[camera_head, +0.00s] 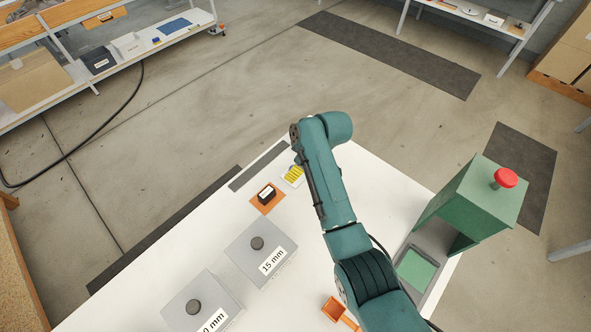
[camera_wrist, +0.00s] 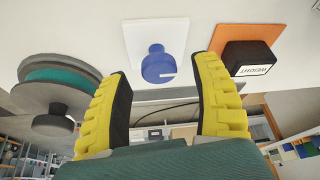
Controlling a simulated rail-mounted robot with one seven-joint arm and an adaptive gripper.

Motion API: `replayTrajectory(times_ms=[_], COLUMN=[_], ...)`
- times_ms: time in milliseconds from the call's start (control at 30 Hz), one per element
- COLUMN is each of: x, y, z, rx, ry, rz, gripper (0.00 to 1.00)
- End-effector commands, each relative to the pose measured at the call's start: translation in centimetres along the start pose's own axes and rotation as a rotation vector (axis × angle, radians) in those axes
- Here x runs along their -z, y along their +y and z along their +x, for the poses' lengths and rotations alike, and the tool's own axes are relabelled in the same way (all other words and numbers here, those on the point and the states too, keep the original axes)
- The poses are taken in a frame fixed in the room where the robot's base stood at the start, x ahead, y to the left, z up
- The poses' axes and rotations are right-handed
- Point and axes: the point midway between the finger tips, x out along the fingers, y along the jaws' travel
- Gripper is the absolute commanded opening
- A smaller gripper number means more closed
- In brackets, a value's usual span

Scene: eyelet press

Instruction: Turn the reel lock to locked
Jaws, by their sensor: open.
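In the wrist view a grey reel (camera_wrist: 58,82) with teal tape wound on it is at the left, with a dark grey round knob (camera_wrist: 54,125) at its side. A blue knob-like piece (camera_wrist: 158,67) with a small white mark is on a white plate (camera_wrist: 133,30) at upper centre. I cannot tell which of these is the reel lock, nor its setting. My gripper (camera_wrist: 163,75) is open with yellow ribbed fingers, and the blue piece shows between the tips with nothing gripped. In the head view my gripper (camera_head: 293,176) is small at the table's far end, and I cannot make out the reel.
A black block marked WEIGHT (camera_wrist: 250,62) sits on an orange plate right of my fingers; it also shows in the head view (camera_head: 266,192). Two grey boxes with knobs, one marked 15 mm (camera_head: 245,262), stand nearer. A green press (camera_head: 468,205) with a red button is at right.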

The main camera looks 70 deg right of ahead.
Motion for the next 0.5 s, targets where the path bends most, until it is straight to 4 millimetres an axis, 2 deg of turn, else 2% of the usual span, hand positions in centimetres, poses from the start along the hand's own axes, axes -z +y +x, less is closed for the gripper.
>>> replayTrajectory(times_ms=[100,367,500], x=[-0.02,0.0,0.0], y=[0.01,0.0,0.0], z=[0.92,0.99,0.98], rx=[0.0,-0.001,-0.001], ry=[0.0,0.0,0.0], rz=[0.0,0.0,0.0], gripper=[0.64,0.65,0.38])
